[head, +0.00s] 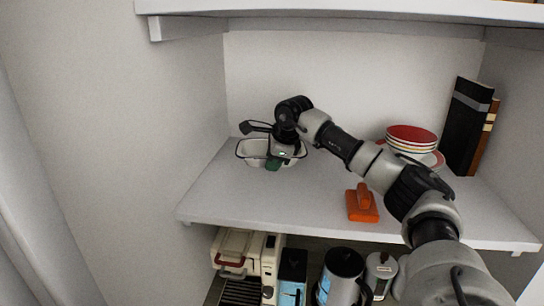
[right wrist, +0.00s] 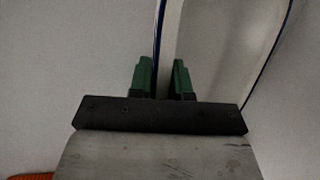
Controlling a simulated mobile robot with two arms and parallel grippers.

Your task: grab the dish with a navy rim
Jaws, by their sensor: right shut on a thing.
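The white dish with a navy rim (head: 250,150) is at the left end of the shelf in the head view. It also fills the upper middle of the right wrist view (right wrist: 205,50), its thin navy edge running between the fingers. My right gripper (head: 273,163) points down at the dish's near side and is shut on its rim wall, with one green finger on each side. The gripper and wrist hide the dish's right part. I cannot tell whether the dish rests on the shelf or is slightly lifted. My left gripper is not in view.
The white shelf (head: 240,205) has free room in its middle. An orange object (head: 362,204) lies near its front edge. Stacked dishes (head: 410,136) and books (head: 463,128) stand at the right. Another shelf hangs above. Kettle-like items (head: 342,270) stand below.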

